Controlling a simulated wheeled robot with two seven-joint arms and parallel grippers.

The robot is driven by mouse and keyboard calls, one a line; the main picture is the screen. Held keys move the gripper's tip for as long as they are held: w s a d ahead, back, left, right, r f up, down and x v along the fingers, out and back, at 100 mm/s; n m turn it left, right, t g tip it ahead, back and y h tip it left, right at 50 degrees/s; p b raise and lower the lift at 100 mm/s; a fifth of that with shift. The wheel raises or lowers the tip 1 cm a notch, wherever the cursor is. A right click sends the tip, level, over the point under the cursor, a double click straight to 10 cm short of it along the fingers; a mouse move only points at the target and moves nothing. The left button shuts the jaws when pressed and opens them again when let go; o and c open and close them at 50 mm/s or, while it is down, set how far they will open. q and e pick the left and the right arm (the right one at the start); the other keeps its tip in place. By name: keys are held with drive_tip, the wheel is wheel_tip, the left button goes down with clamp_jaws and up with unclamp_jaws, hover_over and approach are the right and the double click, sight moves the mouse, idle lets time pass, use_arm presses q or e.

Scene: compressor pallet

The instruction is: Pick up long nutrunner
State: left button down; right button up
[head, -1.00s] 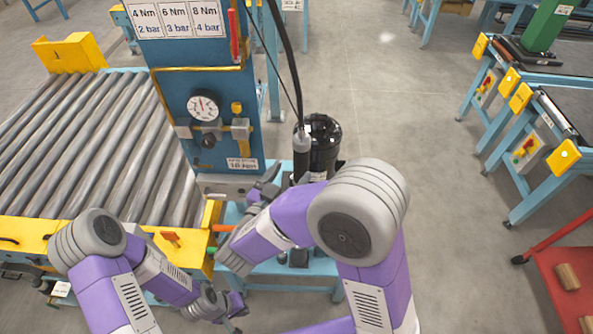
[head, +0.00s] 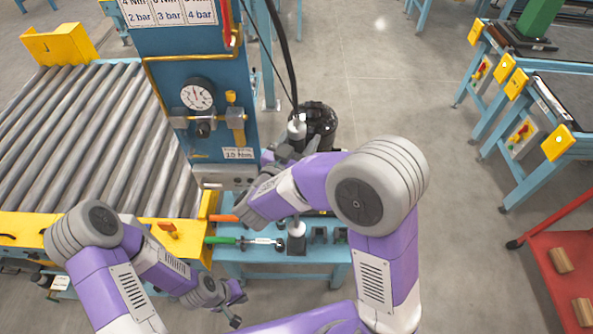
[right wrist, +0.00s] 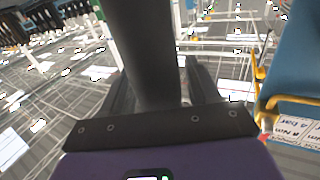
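The long nutrunner (head: 297,129) hangs upright from a black hose beside the blue column, with a pale collar at its top. Its lower end shows above a black block on the small blue table; my right arm hides its middle. My right gripper (head: 287,153) is at its upper part. In the right wrist view the thick dark body of the nutrunner (right wrist: 145,50) stands between the two spread fingers (right wrist: 163,85), with a narrow gap visible on the right side. My left gripper (head: 236,304) is open and empty, low in front of the small table.
The blue column with a gauge (head: 197,94) stands close left of the nutrunner. A roller conveyor (head: 85,140) fills the left. A green-handled tool (head: 240,240) lies on the small blue table (head: 270,256). A black cylinder (head: 319,120) stands behind.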

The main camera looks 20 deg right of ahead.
clamp_jaws()
idle(0.4)
drive_tip(key=shift+r, duration=0.15)
